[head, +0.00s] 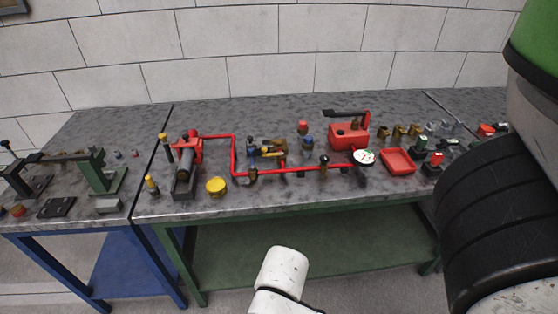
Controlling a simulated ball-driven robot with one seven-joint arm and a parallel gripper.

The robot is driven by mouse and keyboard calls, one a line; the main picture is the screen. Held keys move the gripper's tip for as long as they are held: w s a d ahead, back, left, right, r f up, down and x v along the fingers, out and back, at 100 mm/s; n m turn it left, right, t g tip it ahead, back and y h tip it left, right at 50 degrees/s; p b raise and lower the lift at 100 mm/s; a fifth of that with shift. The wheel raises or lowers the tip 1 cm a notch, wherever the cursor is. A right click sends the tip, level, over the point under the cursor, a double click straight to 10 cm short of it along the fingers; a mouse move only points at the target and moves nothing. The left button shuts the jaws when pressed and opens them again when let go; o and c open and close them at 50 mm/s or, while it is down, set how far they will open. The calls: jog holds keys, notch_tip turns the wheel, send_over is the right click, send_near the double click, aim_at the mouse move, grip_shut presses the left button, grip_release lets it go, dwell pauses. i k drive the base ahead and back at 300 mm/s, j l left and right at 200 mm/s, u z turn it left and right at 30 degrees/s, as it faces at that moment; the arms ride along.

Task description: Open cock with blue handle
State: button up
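In the head view a small blue part (252,151) shows on the workbench, beside a brass-coloured and dark fitting (268,147) with a yellow piece. It may be the blue handle of the cock; it is too small to tell its position. A second blue part (308,141) stands to the right, behind the red pipe (290,171). My gripper is not in view. A white link of my arm shows at the bottom middle, in front of the bench and apart from these parts.
The grey bench top (350,203) carries a red pump (186,160), a yellow round part (215,186), a white-faced gauge (364,157), a red box with a lever (348,134) and a red tray (397,160). A vise (100,175) stands left. The bench's front strip is mostly clear.

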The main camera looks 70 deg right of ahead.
aim_at(251, 150)
jog(key=k+z, duration=0.1)
jog(key=z, duration=0.35)
jog(key=k+z, duration=0.1)
jog(key=z, duration=0.35)
jog(key=k+l+z, duration=0.1)
jog(key=z, duration=0.4)
jog(key=i+j+z, duration=0.1)
jog(key=j, duration=0.35)
jog(key=i+j, duration=0.15)
jog(key=j, duration=0.3)
jog(key=i+j+z, duration=0.15)
jog(key=j, duration=0.25)
jog(key=j+z, duration=0.1)
jog(key=j, duration=0.35)
